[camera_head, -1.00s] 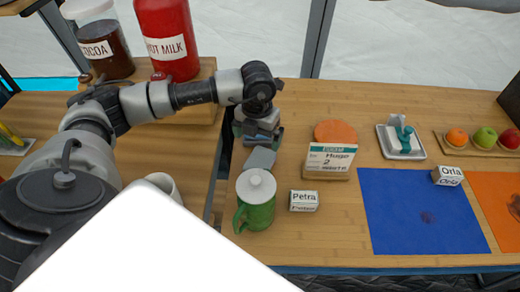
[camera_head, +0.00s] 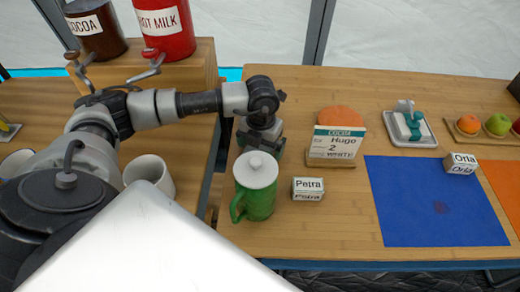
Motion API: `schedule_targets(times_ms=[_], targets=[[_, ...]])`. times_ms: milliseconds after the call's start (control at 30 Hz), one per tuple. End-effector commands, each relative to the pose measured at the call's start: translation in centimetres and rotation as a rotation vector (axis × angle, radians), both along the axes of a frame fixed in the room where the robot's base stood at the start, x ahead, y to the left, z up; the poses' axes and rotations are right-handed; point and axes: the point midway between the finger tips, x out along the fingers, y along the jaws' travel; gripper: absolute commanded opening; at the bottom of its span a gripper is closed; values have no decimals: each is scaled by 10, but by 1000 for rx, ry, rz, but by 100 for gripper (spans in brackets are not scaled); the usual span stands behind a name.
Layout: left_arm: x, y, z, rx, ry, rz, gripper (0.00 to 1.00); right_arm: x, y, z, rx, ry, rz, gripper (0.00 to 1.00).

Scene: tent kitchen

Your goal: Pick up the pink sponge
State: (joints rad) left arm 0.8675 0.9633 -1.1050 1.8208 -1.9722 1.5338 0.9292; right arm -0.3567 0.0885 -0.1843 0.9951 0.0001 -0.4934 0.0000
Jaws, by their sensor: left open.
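I cannot make out a clearly pink sponge. A rounded salmon-orange thing (camera_head: 342,117) stands out behind the cocoa card (camera_head: 338,143); whether it is the sponge I cannot tell. My left gripper (camera_head: 262,146) points down over the left part of the right-hand table, just behind the green mug (camera_head: 258,203) with its white lid. It is open. The mug partly hides the area below its fingertips, and I see nothing held. The salmon-orange thing is to the right of the gripper, apart from it. My right gripper is not in view.
A Petra block (camera_head: 307,189) stands right of the mug. A blue mat (camera_head: 435,200) with an Orla block (camera_head: 460,163), a white tray (camera_head: 424,140) with a teal-and-grey thing, and fruit (camera_head: 497,124) lie farther right. White mugs (camera_head: 150,174) and jars (camera_head: 165,30) stand left. A gap separates the tables.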

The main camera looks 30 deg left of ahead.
Motion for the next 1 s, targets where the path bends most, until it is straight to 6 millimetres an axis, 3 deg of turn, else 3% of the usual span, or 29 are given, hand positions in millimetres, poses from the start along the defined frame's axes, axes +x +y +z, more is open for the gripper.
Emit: schedule_targets(times_ms=[233,600,1000], targets=[[0,0,-1,0,1,0,99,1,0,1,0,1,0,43],[0,0,0,0,1,0,44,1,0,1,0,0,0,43],[0,0,4,0,0,0,43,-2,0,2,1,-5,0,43]])
